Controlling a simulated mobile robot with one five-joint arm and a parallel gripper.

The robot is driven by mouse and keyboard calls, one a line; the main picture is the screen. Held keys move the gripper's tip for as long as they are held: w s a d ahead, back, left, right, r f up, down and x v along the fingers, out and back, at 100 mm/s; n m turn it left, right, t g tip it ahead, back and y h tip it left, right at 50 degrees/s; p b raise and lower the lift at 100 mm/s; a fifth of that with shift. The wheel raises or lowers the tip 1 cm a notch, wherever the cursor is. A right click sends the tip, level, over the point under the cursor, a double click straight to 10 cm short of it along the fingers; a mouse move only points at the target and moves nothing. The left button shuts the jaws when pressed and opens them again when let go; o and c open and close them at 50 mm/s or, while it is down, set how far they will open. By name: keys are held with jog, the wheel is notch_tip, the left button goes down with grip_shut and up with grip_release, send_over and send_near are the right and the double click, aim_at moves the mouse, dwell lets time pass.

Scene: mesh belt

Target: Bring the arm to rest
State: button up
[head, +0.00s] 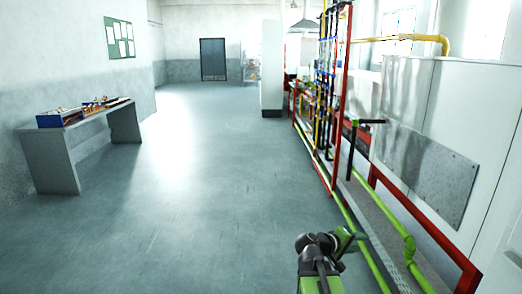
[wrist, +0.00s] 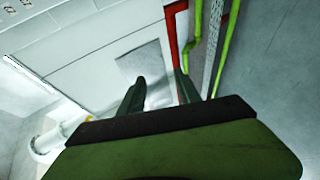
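My arm, green and black, shows at the bottom of the head view, right of centre. It is bent, with my gripper (head: 358,238) close to the green rail at the belt's edge. In the wrist view my gripper (wrist: 163,85) shows two dark fingers standing apart, with a clear gap between them. Nothing is seen between the fingers, so it is open and empty.
The mesh belt (head: 378,213) runs along the right, with green rails and a red frame (head: 425,228). A white cabinet (head: 467,115) stands behind it. A grey bench (head: 108,131) with small items is at the left wall. The middle floor is clear.

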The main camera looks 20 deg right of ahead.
jog(key=w+a+f+y, duration=0.1)
jog(key=a+f+y, duration=0.3)
jog(key=a, duration=0.6)
jog(key=w+a+f+y, duration=0.1)
jog(key=a+f+y, duration=0.1)
jog(key=a+f, duration=0.55)
jog(key=s+a+f+g+y, duration=0.1)
jog(key=s+a+f+y, duration=0.2)
jog(key=a, duration=0.7)
jog(key=s+a+f+g+y, duration=0.1)
jog(key=s+a+g+y, duration=0.3)
jog(key=a, duration=0.6)
notch_tip(320, 180, up, 14)
jog(key=w+t+p, duration=0.1)
jog(key=t+p, duration=0.1)
jog(key=p, duration=1.2)
jog(key=shift+d+y, duration=0.3)
jog(key=shift+d, duration=0.15)
jog(key=shift+r, duration=0.1)
